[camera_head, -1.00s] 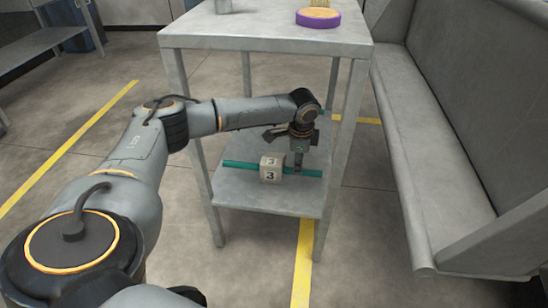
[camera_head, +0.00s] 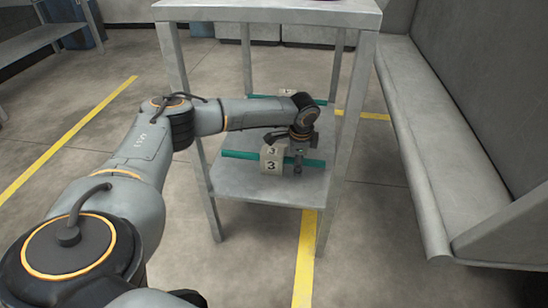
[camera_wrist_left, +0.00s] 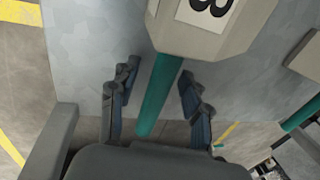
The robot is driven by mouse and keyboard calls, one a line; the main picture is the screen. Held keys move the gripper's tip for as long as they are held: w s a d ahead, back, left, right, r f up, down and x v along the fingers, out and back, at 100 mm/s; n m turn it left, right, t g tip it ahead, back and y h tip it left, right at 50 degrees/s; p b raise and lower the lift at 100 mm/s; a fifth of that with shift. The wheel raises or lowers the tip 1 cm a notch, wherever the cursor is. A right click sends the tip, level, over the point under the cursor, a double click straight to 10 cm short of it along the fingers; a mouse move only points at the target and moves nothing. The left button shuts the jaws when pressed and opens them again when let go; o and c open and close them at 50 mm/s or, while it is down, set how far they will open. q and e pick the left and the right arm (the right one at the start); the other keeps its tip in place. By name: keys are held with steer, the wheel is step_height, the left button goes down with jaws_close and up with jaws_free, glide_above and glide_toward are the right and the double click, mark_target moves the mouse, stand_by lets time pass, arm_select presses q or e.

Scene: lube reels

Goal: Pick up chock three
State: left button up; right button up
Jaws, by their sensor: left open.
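Chock three, a pale block marked 3 (camera_head: 271,160), sits on a teal bar (camera_head: 240,155) at the table's lower shelf (camera_head: 265,192). In the left wrist view the chock (camera_wrist_left: 212,30) is at the top, with the teal bar (camera_wrist_left: 158,92) running down from it. My left gripper (camera_head: 299,166) is low over the shelf, just right of the chock. Its fingers (camera_wrist_left: 155,82) are open on either side of the bar, apart from the chock and empty. My right gripper is not in view.
The table's legs (camera_head: 345,140) and top (camera_head: 265,12) frame the shelf. Another pale block (camera_head: 287,93) with a teal bar (camera_head: 320,102) lies behind. A grey bench (camera_head: 435,150) stands at the right. Open floor (camera_head: 100,170) lies at the left.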

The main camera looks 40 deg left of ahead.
arm_select(q)
jaws_close()
steer(key=shift+r, duration=0.1)
stand_by(0.5)
